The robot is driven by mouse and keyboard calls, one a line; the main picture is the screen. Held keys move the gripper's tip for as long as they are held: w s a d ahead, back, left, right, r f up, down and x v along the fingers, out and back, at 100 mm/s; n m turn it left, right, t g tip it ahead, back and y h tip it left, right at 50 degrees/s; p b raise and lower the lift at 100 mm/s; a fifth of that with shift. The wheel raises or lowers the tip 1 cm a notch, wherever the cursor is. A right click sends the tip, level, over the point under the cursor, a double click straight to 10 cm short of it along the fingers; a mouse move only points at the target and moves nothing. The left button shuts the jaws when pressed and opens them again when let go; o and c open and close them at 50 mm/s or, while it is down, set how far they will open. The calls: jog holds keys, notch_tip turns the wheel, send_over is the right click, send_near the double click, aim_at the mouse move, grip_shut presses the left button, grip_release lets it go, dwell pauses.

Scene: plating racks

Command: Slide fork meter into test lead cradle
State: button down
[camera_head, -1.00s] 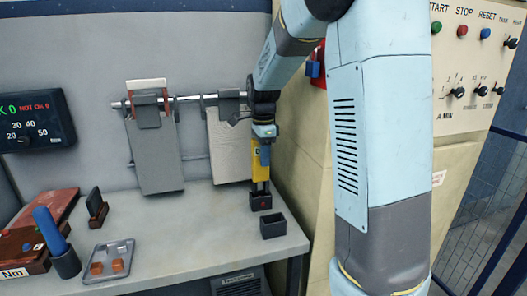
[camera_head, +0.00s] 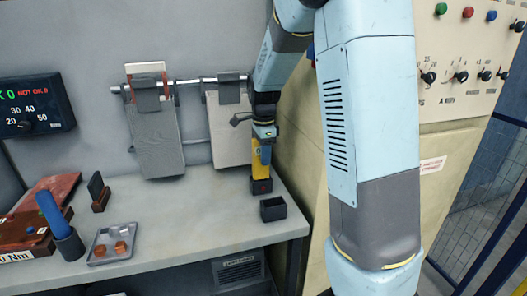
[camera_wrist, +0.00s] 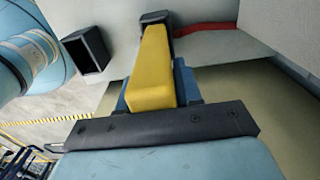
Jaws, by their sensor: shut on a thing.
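The yellow fork meter (camera_head: 260,160) stands upright at the right end of the bench in the head view. Its lower end meets a small dark block with a red mark, which looks like the test lead cradle (camera_head: 261,187); its prongs do not show. My gripper (camera_head: 263,141) is shut on the meter's upper part, above the block. In the wrist view the yellow meter (camera_wrist: 152,72) runs from between my blue fingers to the dark cradle (camera_wrist: 157,20), with no clear gap seen. How deep the prongs sit is hidden.
An open dark box (camera_head: 273,209) stands close in front, near the bench edge. Grey panels (camera_head: 155,140) hang from a rail behind. A tan cabinet (camera_head: 305,155) rises close on the right. A tray (camera_head: 112,243) lies at left; the middle bench is clear.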

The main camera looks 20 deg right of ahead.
jog(key=shift+f, duration=0.2)
jog(key=c, duration=0.7)
grip_release()
jog(key=shift+r, duration=0.15)
